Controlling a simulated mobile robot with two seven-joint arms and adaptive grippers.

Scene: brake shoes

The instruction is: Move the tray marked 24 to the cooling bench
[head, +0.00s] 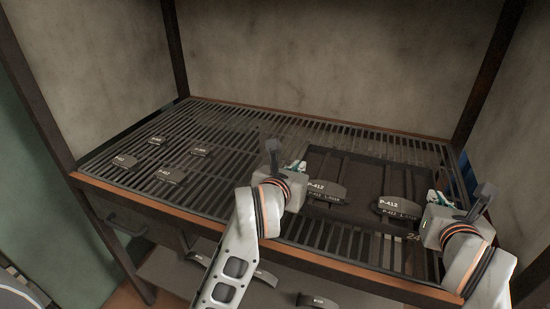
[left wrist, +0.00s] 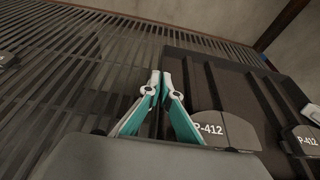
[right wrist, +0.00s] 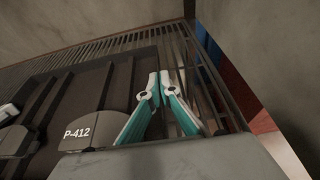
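The dark tray (head: 362,178) is at the right of a slatted metal rack, with the number 24 at its front right corner. It holds brake shoes labelled P-412 (head: 326,189), with another at its right (head: 397,207). My left gripper (head: 298,166) is at the tray's left side; in the left wrist view its fingertips (left wrist: 158,80) are close together astride the side wall. My right gripper (head: 434,196) is at the right side; in the right wrist view its fingertips (right wrist: 159,78) close the same way on that wall. I cannot tell whether the tray touches the slats.
Several loose brake shoes (head: 171,175) lie on the left of the slatted rack (head: 235,125). More shoes (head: 317,300) sit on a lower shelf (head: 165,272). Dark posts and grey walls enclose the rack. Slats between the loose shoes and the tray are clear.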

